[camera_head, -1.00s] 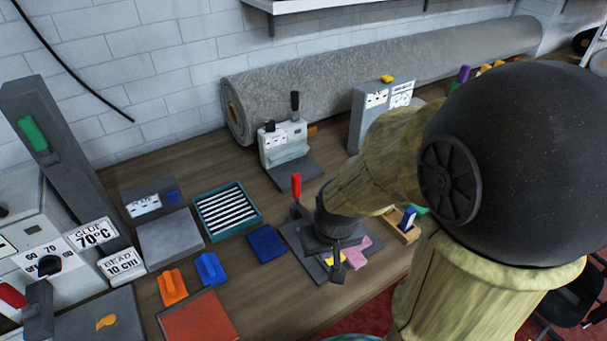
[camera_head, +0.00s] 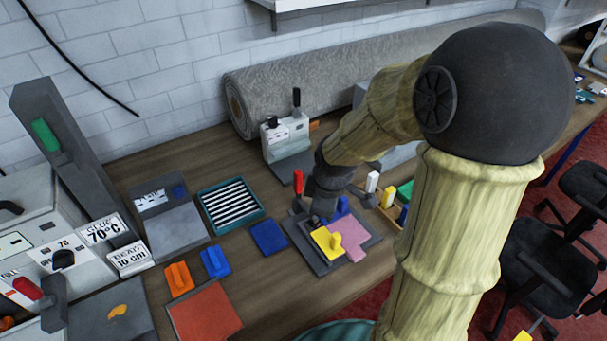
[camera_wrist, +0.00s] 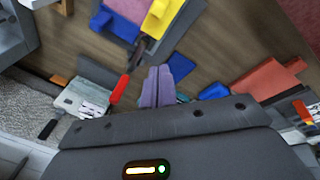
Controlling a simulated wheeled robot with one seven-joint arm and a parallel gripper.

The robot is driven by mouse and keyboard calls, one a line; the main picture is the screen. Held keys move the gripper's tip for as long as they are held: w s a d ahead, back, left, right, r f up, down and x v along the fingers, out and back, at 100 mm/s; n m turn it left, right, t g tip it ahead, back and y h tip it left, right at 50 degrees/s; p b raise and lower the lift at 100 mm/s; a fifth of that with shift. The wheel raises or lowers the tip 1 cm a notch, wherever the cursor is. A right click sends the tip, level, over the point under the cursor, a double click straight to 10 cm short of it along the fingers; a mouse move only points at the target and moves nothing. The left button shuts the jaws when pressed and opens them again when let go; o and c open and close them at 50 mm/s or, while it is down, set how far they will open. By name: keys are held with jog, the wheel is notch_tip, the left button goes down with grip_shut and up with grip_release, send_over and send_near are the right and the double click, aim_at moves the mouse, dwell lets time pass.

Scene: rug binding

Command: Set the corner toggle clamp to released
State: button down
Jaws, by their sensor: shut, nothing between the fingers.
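The corner toggle clamp has a red handle (camera_head: 298,182) that stands about upright at the back left corner of a dark grey base plate (camera_head: 318,263). The plate carries a pink piece (camera_head: 352,233), a yellow block (camera_head: 324,240) and a blue block (camera_head: 342,204).
A grey press (camera_head: 287,137) with a black lever stands behind the clamp, before a rolled rug (camera_head: 300,85). A blue pad (camera_head: 268,237) and a teal tray (camera_head: 258,219) lie left. White and yellow handled tools (camera_head: 388,196) stand right. Bare wood shows in front of the plate.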

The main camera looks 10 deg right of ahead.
jog(key=w+d+r+n+t+y+p, duration=0.1)
jog(key=w+r+n+p, duration=0.1)
jog(key=w+r+n, duration=0.3)
jog(key=w+n, duration=0.1)
jog(key=n, duration=0.3)
jog(key=shift+d, duration=0.25)
jog(key=shift+f, duration=0.1)
jog(key=w+a+f+b, duration=0.1)
jog(key=w+a+f, duration=0.1)
jog(key=w+f, duration=0.5)
jog(key=shift+b+x, duration=0.3)
jog(key=shift+x, duration=0.8)
jog(key=shift+s+d, duration=0.1)
